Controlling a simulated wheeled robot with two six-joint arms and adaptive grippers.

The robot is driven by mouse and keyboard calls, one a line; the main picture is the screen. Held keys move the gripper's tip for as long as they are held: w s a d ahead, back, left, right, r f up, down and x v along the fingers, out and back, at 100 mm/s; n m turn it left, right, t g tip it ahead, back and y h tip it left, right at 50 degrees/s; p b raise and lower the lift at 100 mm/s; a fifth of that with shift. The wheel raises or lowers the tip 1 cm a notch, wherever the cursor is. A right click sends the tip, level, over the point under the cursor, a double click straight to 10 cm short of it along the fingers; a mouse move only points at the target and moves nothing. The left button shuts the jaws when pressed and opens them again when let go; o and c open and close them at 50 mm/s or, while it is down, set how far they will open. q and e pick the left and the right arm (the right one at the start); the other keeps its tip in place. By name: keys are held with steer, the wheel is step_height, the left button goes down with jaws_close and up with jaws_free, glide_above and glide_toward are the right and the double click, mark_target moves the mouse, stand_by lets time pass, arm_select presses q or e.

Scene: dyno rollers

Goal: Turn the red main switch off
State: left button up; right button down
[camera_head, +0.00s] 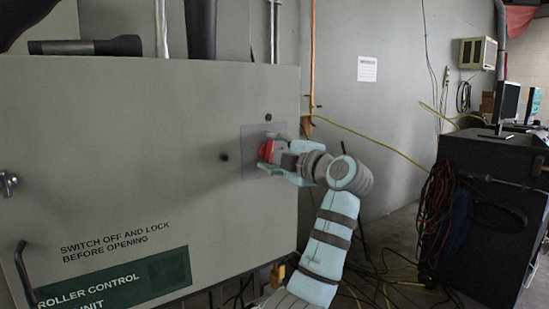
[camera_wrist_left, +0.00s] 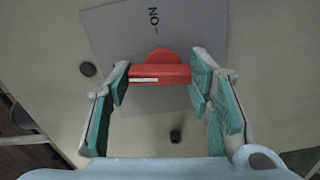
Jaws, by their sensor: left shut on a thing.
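The red main switch (camera_head: 266,150) sits on a square grey plate (camera_head: 250,138) on the front of the grey control cabinet. In the left wrist view the switch (camera_wrist_left: 160,74) has a red bar handle lying across the picture, with a white line on it. The word "ON" shows on the plate (camera_wrist_left: 193,25) above the handle. My left gripper (camera_head: 281,153) is at the switch; in the left wrist view its teal-padded fingers (camera_wrist_left: 160,82) are closed on the two ends of the handle. My right gripper is not in view.
The cabinet (camera_head: 120,150) bears a "SWITCH OFF AND LOCK BEFORE OPENING" text and a green "ROLLER CONTROL UNIT" label (camera_head: 120,279). A dark torch-like object (camera_head: 86,46) lies on top. Cables hang and lie at the right, beside a black cabinet (camera_head: 485,215) with monitors.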

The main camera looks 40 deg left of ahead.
arm_select(q)
steer(key=shift+f+n, duration=0.1)
steer(key=shift+n, duration=0.8)
steer(key=o, duration=1.1)
steer(key=shift+o, duration=0.2)
steer(key=v, duration=1.2)
